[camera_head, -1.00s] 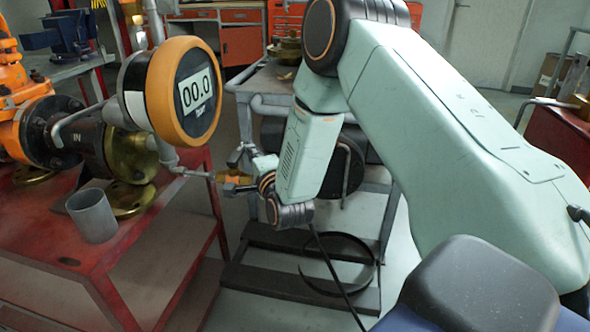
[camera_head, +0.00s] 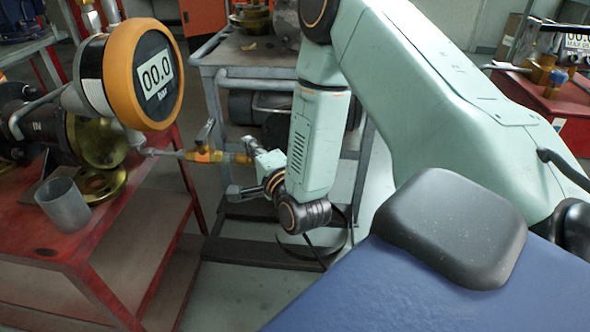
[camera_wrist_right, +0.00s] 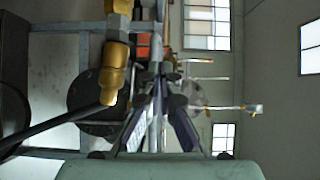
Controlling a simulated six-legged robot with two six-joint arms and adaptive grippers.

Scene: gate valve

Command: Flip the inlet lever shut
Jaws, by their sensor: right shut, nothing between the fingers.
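A brass inlet valve (camera_head: 205,156) sits on the end of a thin pipe right of the round gauge. Its grey lever (camera_head: 206,130) stands up from the valve body, tilted slightly right. My right gripper (camera_head: 233,190) is just below and right of the valve, shut and empty, apart from the lever in the picture. In the right wrist view, the dark gripper fingers (camera_wrist_right: 157,108) show in the middle, with brass fittings (camera_wrist_right: 113,72) to their left. I cannot clearly make out the lever there. My left gripper is not in view.
The round orange gauge (camera_head: 156,74) reads 00.0. A grey cup (camera_head: 63,204) and brass flanges stand on the red table (camera_head: 105,235). A grey cart (camera_head: 225,62) stands behind my right arm. A dark hose (camera_wrist_right: 55,125) crosses the left of the wrist view.

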